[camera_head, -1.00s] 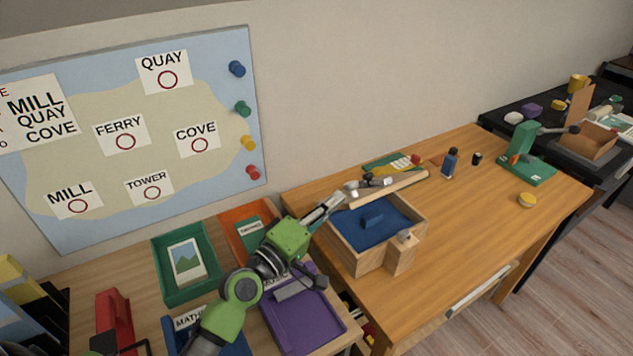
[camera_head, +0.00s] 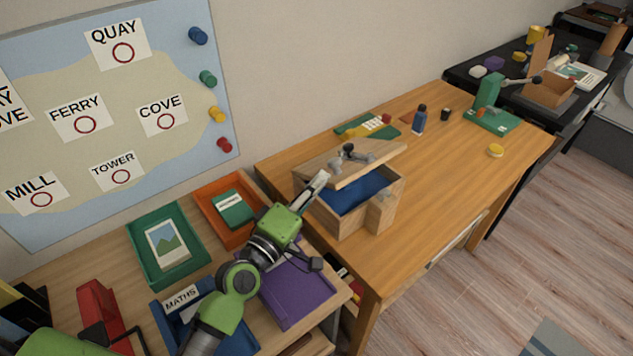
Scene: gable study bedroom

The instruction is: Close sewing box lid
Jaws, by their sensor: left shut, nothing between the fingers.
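The wooden sewing box (camera_head: 349,222) stands on the near left part of the wooden desk, its blue interior (camera_head: 362,193) showing through the gap under the lid. Its pale wooden lid (camera_head: 378,164) is tilted over the box, partly lowered, with the front edge raised. My right gripper is not in view.
Green (camera_head: 135,257), orange (camera_head: 204,207), blue (camera_head: 245,341) and purple (camera_head: 300,307) trays lie left of the box. The desk right of the box is clear.

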